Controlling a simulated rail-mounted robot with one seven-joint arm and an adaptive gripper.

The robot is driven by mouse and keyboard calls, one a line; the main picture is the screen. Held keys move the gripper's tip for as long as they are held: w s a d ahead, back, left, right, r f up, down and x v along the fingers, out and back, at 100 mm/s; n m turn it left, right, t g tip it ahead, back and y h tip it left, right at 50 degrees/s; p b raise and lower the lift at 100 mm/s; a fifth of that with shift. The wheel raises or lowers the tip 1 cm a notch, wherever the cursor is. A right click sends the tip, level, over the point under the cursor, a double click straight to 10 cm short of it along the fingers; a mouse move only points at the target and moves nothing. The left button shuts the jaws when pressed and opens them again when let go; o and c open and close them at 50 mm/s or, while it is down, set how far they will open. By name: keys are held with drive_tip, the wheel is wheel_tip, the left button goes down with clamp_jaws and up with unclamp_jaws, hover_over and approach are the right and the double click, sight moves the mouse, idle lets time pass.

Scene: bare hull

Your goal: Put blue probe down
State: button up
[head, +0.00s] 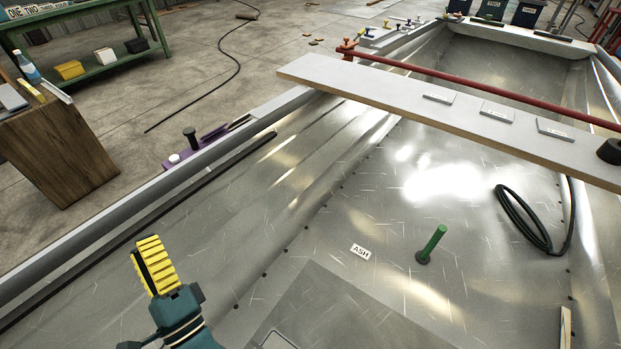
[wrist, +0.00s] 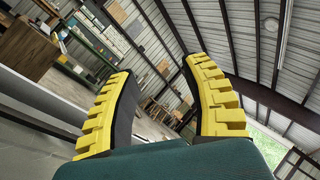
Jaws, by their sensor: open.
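My gripper (head: 150,242) is raised over the left part of the hull in the head view, with its yellow ribbed fingers upward. In the wrist view the two fingers (wrist: 165,75) stand wide apart with nothing between them. I see no blue probe in either view. A white label reading "ASH" (head: 360,252) lies on the floor left of the peg.
A plank (head: 400,92) with several small plates spans the hull, beside a red bar (head: 470,83). A black cable loop (head: 522,220) lies at right. A purple bracket (head: 195,147) sits on the left edge. A wooden block (head: 58,150) and green bench (head: 95,62) stand outside.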

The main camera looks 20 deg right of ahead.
drive_tip(key=s+d+r+n+y, duration=0.1)
drive_tip(key=d+r+n, duration=0.4)
drive_tip(key=r+n, duration=0.25)
drive_tip(key=s+d+r+n, duration=0.1)
drive_tip(key=d+r+n, duration=0.5)
drive_tip(key=r+n, duration=0.15)
drive_tip(key=s+d+r+n+h, duration=0.1)
drive_tip(key=s+d+r+h, duration=0.2)
drive_tip(key=d, duration=0.4)
drive_tip(key=s+d+r+n+h, duration=0.2)
drive_tip(key=s+d+r+h, duration=0.1)
drive_tip(key=s+d+h, duration=0.2)
drive_tip(key=d+h, duration=0.2)
drive_tip(key=d, duration=0.1)
drive_tip(key=shift+d+r+n, duration=0.15)
drive_tip(key=shift+r+n, duration=0.15)
wheel_tip(320, 180, up, 60)
drive_tip(key=p, duration=5.9)
drive_tip(key=shift+f+p, duration=0.25)
drive_tip(key=shift+p, duration=0.1)
